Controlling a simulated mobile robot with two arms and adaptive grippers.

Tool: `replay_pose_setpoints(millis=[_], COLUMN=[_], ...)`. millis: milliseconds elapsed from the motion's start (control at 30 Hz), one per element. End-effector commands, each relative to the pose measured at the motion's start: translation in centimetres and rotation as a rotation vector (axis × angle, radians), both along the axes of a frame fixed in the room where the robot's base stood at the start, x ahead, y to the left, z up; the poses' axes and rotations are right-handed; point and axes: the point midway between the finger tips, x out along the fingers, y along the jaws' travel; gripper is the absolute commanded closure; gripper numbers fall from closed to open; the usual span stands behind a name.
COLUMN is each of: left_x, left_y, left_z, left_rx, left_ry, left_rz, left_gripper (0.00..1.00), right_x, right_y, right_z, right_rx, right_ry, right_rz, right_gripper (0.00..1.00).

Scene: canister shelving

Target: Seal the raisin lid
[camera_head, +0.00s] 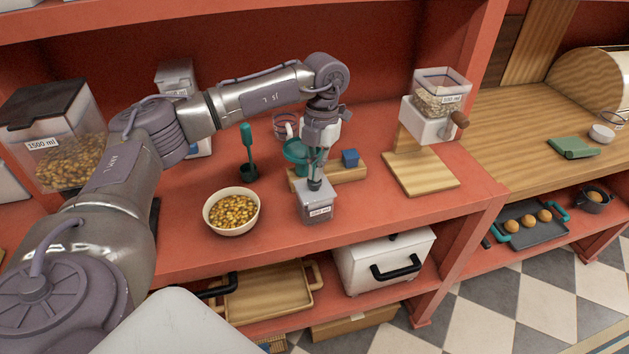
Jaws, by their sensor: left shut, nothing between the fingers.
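A small clear canister (316,207) with a white label stands upright near the front edge of the red shelf. Its contents look dark, and I cannot read from the label whether it holds raisins. My left gripper (315,184) points straight down over the canister. Its fingers are shut and empty, with the tips at or just above the canister's top. The gripper hides part of the top, so I cannot tell whether the lid is seated or touched. My right gripper is not in view.
A bowl of golden pieces (232,212) stands left of the canister. A large canister (62,150) stands far left.

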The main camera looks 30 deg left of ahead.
Motion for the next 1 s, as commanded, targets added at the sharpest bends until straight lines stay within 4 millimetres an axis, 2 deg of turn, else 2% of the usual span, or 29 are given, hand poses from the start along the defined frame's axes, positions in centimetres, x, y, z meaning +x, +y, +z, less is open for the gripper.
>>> replay_pose_setpoints(millis=[600,867,1000], left_x=[-0.1,-0.1,-0.1], left_y=[0.0,0.0,0.0], left_z=[-0.9,-0.7,0.1], left_rx=[0.001,0.001,0.001], left_ry=[0.003,0.003,0.003], left_rz=[-0.001,-0.001,-0.001], left_gripper=[1.0,1.0,1.0], right_x=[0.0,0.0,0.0], right_y=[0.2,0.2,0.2], right_z=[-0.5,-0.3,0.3], right_rx=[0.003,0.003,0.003], right_ry=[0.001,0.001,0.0], right_rz=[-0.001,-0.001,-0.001], right_gripper=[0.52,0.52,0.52])
